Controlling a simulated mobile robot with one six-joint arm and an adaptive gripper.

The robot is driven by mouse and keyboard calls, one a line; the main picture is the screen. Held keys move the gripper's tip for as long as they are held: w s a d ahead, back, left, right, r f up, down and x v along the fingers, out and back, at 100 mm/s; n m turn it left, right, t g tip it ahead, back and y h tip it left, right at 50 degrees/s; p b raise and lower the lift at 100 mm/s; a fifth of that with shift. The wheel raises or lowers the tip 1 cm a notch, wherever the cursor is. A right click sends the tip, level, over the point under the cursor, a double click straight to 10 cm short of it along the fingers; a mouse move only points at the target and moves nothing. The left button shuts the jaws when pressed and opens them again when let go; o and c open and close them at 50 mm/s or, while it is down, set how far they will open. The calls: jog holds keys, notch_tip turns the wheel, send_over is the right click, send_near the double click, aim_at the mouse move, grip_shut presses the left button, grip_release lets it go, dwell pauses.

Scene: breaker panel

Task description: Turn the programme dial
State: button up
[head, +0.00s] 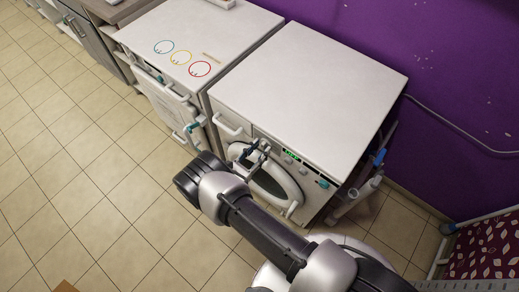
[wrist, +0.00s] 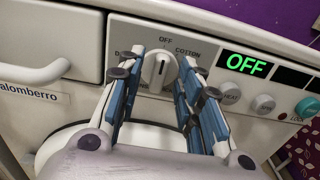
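The programme dial (wrist: 156,72) is a round white knob with a dark pointer mark on the washing machine's front panel. The mark points up at the word OFF. Printed labels, one reading COTTON, stand around it, partly covered by my fingers. My gripper (wrist: 159,62) is open, with one blue-and-black finger on each side of the dial. I cannot tell whether the fingertips touch it. In the head view my gripper (head: 258,148) is at the upper front of the washing machine (head: 310,85), and the dial is hard to make out behind the fingers.
Right of the dial are a green OFF display (wrist: 246,64) and several round buttons, one labelled HEAT (wrist: 229,93). A drawer handle (wrist: 35,72) sticks out at the left. The round door lies below. Another white appliance (head: 190,45) stands to the left. The tiled floor in front is clear.

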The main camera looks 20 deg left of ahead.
jog(key=shift+w+d, duration=0.1)
jog(key=shift+w, duration=0.15)
jog(key=shift+c, duration=0.5)
grip_shut()
